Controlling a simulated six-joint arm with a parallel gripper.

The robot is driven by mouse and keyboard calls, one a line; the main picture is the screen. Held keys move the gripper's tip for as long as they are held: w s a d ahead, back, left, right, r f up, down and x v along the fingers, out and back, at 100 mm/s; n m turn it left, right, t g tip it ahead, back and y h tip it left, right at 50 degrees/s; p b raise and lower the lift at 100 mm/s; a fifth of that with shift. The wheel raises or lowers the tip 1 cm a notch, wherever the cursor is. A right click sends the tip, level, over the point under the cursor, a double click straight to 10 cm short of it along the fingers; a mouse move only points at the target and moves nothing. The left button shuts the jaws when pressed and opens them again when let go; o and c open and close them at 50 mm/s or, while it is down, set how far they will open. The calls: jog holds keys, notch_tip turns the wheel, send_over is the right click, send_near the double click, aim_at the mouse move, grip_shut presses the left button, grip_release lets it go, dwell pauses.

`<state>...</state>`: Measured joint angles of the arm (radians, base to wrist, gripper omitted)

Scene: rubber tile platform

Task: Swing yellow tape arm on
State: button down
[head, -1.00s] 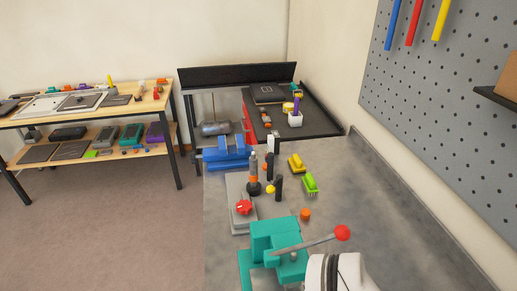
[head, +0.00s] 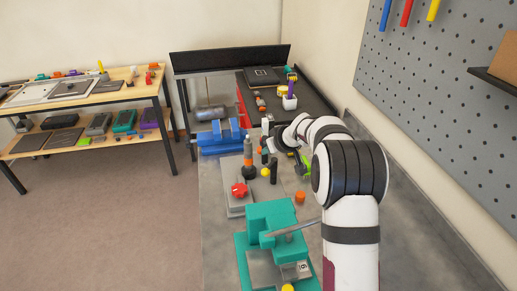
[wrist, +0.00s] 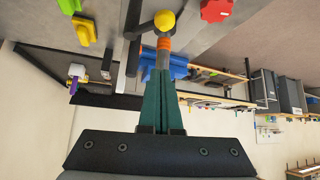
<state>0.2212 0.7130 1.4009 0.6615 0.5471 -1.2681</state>
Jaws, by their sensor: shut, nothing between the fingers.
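A yellow ball (head: 265,172) sits beside a black upright post (head: 273,172) on the grey bench. In the wrist view the yellow ball (wrist: 164,20) is at the end of a dark bar, near a thicker dark post (wrist: 132,40). I cannot make out any tape on it. An orange-banded post (wrist: 164,44) stands just beyond my fingertips; it also shows in the head view (head: 249,158). My gripper (wrist: 160,76) is shut and empty, pointing toward this post and ball. I cannot tell whether it touches either. In the head view the fingers are mostly hidden by my arm.
A grey plate with a red knob (head: 239,190) lies left of the posts. A yellow brush (wrist: 85,28) and an orange piece (head: 300,197) are nearby. The right front of the bench looks clear.

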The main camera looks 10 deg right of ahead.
aim_at(269, 169)
jog(key=f, duration=0.2)
jog(key=w+f, duration=0.1)
jog(key=f, duration=0.2)
jog(key=w+f, duration=0.1)
jog(key=f, duration=0.1)
jog(key=shift+a+f, duration=0.25)
jog(key=shift+a, duration=0.15)
jog(key=shift+s+d+n+y, duration=0.2)
jog(key=shift+n+y, duration=0.2)
jog(key=shift+n, duration=0.2)
jog(key=d+n+g+y, duration=0.1)
jog(key=n, duration=0.1)
jog(key=s+d+n+g+y, duration=0.1)
jog(key=n, duration=0.1)
jog(key=shift+s+y, duration=0.1)
jog(key=shift+y, duration=0.3)
jog(key=shift+s+d, duration=0.2)
jog(key=shift+d, duration=0.5)
